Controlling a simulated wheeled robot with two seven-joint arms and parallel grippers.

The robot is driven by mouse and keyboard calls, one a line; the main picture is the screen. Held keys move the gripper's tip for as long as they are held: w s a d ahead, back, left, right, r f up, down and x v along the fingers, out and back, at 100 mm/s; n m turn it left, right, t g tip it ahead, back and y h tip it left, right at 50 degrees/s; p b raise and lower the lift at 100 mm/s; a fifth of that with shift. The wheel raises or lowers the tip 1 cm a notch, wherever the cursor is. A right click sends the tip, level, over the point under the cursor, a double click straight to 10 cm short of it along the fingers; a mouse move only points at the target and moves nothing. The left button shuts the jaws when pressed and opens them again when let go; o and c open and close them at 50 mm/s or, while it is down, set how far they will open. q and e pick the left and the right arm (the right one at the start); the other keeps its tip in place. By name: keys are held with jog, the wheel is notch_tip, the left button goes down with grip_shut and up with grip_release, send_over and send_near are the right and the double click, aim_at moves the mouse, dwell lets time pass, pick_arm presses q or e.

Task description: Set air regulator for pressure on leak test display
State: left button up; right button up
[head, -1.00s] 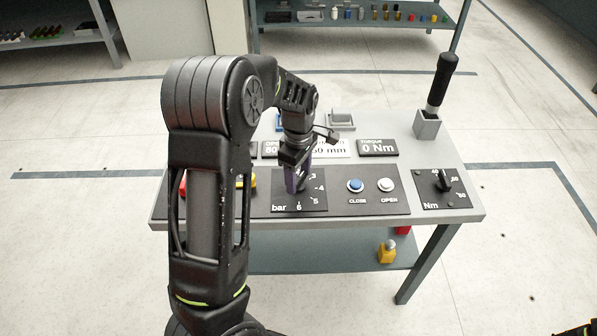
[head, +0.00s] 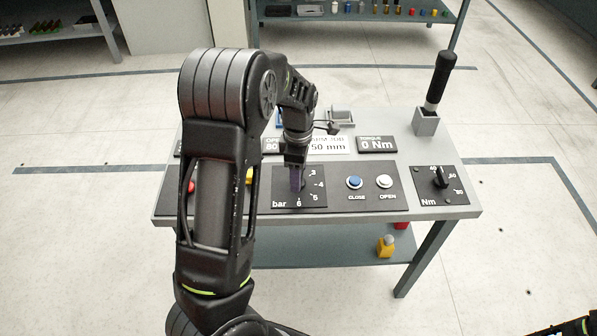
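The air regulator panel (head: 285,201) is a dark plate marked "bar" with a scale showing 3, 4, 5 and 6. My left gripper (head: 297,182) points down over the middle of this plate, where the dial's knob would be. The fingers and a purple part show there, but the knob is hidden, so I cannot tell whether they grip it. Small displays stand along the back of the panel: one reads "50 mm" (head: 328,144) and one reads "0 Nm" (head: 377,144). Displays further left are partly hidden by my arm. My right gripper is not in view.
A blue CLOSE button (head: 354,182) and a white OPEN button (head: 384,181) sit right of the regulator. A Nm dial (head: 440,178) and an upright black-handled tool in a holder (head: 427,122) are at the table's right. A lower shelf (head: 330,246) holds a yellow item (head: 386,247).

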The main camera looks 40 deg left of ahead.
pick_arm(q)
jog(key=o, duration=1.4)
jog(key=shift+c, duration=0.2)
jog(key=shift+r, duration=0.15)
notch_tip(320, 180, up, 8)
jog(key=shift+f, duration=0.2)
